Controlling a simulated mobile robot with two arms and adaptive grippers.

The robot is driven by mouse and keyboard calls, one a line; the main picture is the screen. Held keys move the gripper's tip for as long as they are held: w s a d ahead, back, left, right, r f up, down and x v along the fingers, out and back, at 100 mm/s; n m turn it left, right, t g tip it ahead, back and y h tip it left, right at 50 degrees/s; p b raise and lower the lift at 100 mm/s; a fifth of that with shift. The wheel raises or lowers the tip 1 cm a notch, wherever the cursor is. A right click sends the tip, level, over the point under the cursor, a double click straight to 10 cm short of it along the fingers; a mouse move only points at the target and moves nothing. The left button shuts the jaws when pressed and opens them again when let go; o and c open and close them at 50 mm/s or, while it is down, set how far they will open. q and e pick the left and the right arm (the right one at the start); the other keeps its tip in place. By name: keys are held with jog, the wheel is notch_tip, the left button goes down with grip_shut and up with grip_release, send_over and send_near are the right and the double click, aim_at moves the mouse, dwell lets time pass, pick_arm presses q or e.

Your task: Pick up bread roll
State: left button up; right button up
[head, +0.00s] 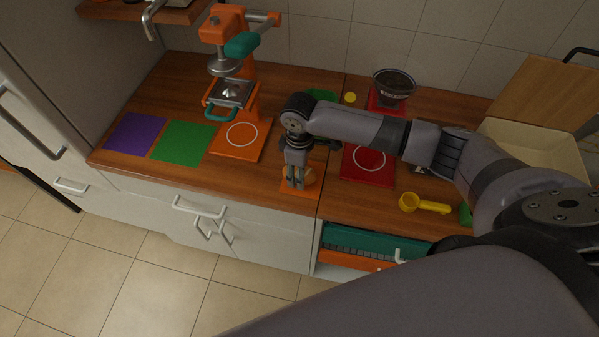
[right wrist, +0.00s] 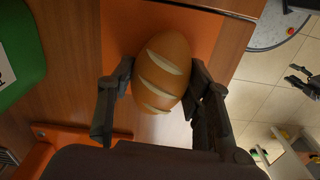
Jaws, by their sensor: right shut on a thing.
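The bread roll (right wrist: 162,72) is brown and oval with pale slashes on top. It lies over an orange square mat (right wrist: 120,40) near the counter's front edge. My right gripper (right wrist: 163,85) is shut on the roll, one finger on each side. In the head view my right gripper (head: 299,182) points down, and part of the roll (head: 311,178) shows beside the fingers. I cannot tell whether the roll touches the mat. A dark jaw-like shape, perhaps my left gripper (right wrist: 303,82), is at the right edge of the wrist view, too small to read.
An orange press (head: 240,95) stands behind, left of the gripper. Green (head: 183,143) and purple (head: 135,133) mats lie left. A red scale (head: 368,163), yellow scoop (head: 425,205) and beige tray (head: 535,150) are right. An open drawer (head: 360,243) juts out below the counter.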

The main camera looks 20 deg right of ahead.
jog(key=shift+r, duration=0.1)
jog(key=shift+c, duration=0.4)
notch_tip(320, 180, up, 20)
jog(key=b, duration=0.3)
